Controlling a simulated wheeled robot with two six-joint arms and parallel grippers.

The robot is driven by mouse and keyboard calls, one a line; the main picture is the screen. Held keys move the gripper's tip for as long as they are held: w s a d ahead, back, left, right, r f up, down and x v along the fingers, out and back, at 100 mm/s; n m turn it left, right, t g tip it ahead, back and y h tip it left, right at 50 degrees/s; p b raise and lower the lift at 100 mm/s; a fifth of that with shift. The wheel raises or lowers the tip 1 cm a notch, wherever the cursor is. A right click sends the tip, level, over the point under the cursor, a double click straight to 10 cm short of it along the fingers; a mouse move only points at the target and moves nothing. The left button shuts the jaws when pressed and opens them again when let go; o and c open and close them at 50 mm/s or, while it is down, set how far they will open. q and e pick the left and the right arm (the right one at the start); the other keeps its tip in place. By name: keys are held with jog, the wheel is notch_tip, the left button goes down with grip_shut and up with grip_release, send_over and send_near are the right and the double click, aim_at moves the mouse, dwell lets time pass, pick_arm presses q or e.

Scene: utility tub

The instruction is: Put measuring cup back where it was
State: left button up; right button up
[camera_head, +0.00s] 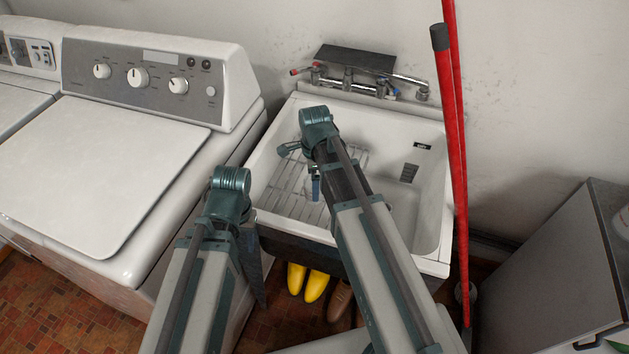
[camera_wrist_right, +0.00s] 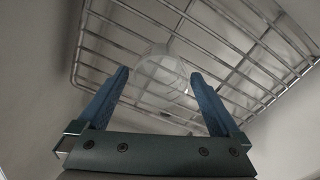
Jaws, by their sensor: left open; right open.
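A clear measuring cup (camera_wrist_right: 162,82) shows in the right wrist view against a wire rack (camera_wrist_right: 235,55). My right gripper (camera_wrist_right: 160,74) is open, with its two blue fingers on either side of the cup; I cannot tell whether either touches it. In the head view the right arm reaches over the white utility tub (camera_head: 428,225), and the right gripper (camera_head: 315,188) points down above the rack (camera_head: 285,200). The arm hides much of the cup there. My left gripper (camera_head: 258,285) is open and hangs outside the tub, near its front left corner.
A washing machine (camera_head: 100,180) stands left of the tub. Faucets (camera_head: 348,82) are on the back wall. A red pole (camera_head: 455,150) stands at the tub's right side, with a grey cabinet (camera_head: 560,270) beyond. Yellow boots (camera_head: 316,284) are under the tub.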

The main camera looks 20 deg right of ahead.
notch_tip(320, 180, up, 10)
jog(key=p, duration=0.9)
jog(key=shift+r, duration=0.25)
jog(key=s+n, duration=0.8)
jog(key=n, duration=1.2)
jog(key=s+a+n, duration=0.1)
jog(key=s+a, duration=0.1)
jog(key=a, duration=0.1)
jog(key=s+a+n, duration=0.1)
jog(key=s+a, duration=0.1)
jog(key=a, duration=0.2)
jog(key=s+a+n+h, duration=0.1)
jog(key=s+a+n, duration=0.1)
jog(key=a, duration=0.1)
jog(key=shift+s+a, duration=0.15)
jog(key=shift+a, duration=0.1)
